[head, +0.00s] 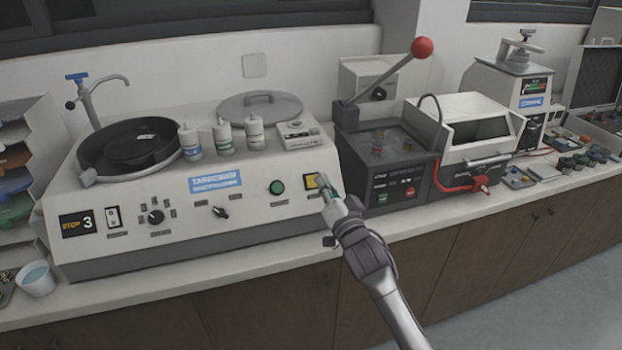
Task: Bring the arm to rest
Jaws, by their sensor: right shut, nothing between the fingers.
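My right gripper (329,191) is shut and empty. It is in front of the right end of the white polishing machine (130,228), close to the yellow button (312,181); I cannot tell whether it touches the panel. My right arm (390,305) reaches up from the lower right, over the counter edge. My left gripper is not in view.
The grey press (388,160) with a red-knobbed lever (422,48) stands right of my gripper. Beside it is a white-lidded machine (462,125) with a red handle (478,184). A cup (37,279) stands at the counter's left. Floor at lower right is clear.

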